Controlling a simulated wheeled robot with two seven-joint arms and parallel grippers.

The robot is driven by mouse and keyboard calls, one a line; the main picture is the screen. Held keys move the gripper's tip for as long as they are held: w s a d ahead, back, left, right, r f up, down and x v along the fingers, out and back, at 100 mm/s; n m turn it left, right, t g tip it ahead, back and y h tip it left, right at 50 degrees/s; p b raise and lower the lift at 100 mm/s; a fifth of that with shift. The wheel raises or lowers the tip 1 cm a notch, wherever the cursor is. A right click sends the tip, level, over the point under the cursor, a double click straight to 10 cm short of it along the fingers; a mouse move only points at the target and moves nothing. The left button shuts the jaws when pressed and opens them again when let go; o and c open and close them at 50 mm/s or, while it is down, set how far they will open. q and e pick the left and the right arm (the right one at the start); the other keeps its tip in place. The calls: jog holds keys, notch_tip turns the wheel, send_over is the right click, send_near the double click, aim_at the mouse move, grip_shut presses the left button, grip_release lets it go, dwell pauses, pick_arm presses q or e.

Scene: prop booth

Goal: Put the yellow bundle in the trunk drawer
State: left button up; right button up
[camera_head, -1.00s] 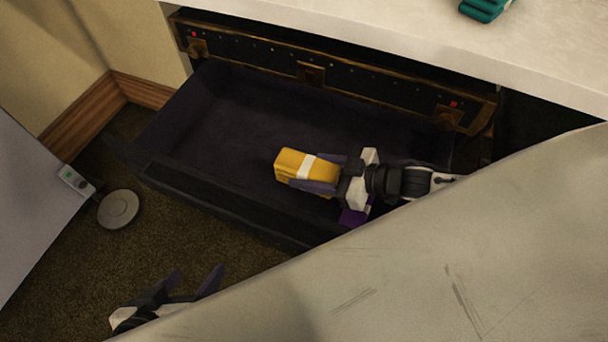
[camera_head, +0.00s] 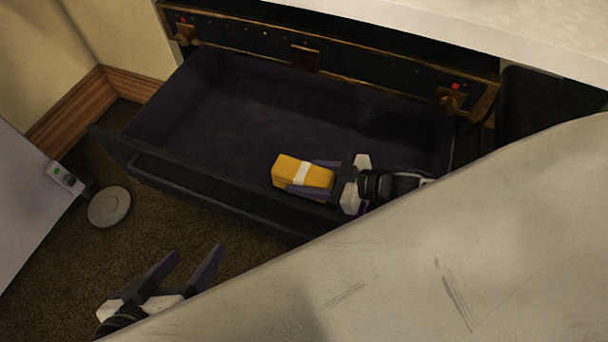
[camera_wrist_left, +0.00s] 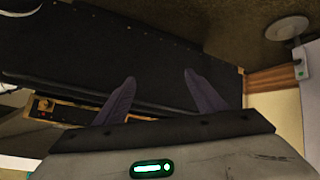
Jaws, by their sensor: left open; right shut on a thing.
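The yellow bundle (camera_head: 288,168) with a white band is in my right gripper (camera_head: 312,178), which is shut on it. The gripper and bundle are over the open trunk drawer (camera_head: 200,110), near its front side. I cannot tell whether the bundle touches the drawer floor. The drawer is dark and looks otherwise empty; its right end is partly hidden by my arm and a pale surface. My left gripper (camera_head: 190,270) is open and empty, low over the carpet in front of the drawer. Its fingers also show in the left wrist view (camera_wrist_left: 157,92), with the drawer's dark front beyond.
The black trunk (camera_head: 280,45) with brass fittings stands behind the drawer, under a white top (camera_head: 520,40). A large pale surface (camera_head: 450,250) covers the lower right. The wall has a wooden skirting (camera_head: 65,110).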

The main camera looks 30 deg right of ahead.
aim_at(327, 179)
jog(key=shift+f, duration=0.25)
jog(key=o, duration=1.2)
pick_arm(q)
jog(key=shift+d+r, duration=0.1)
jog(key=shift+r, duration=0.3)
pick_arm(e)
jog(key=shift+r, duration=0.15)
jog(key=p+v, duration=0.1)
jog(key=v, duration=0.2)
jog(key=r+p+v, duration=0.1)
jog(key=p+v, duration=0.1)
jog(key=v, duration=0.2)
jog(key=shift+w+a, duration=0.1)
jog(key=shift+a, duration=0.05)
jog(key=shift+s+d+r+p, duration=0.1)
jog(key=shift+s+d+p, duration=0.15)
jog(key=shift+d+p, duration=0.05)
pick_arm(q)
jog(key=shift+g+y, duration=0.6)
jog(key=shift+y, duration=0.1)
jog(key=a+f, duration=0.1)
jog(key=s+a+f, duration=0.1)
jog(key=f, duration=0.1)
jog(key=shift+a+f, duration=0.1)
jog(key=shift+a, duration=0.05)
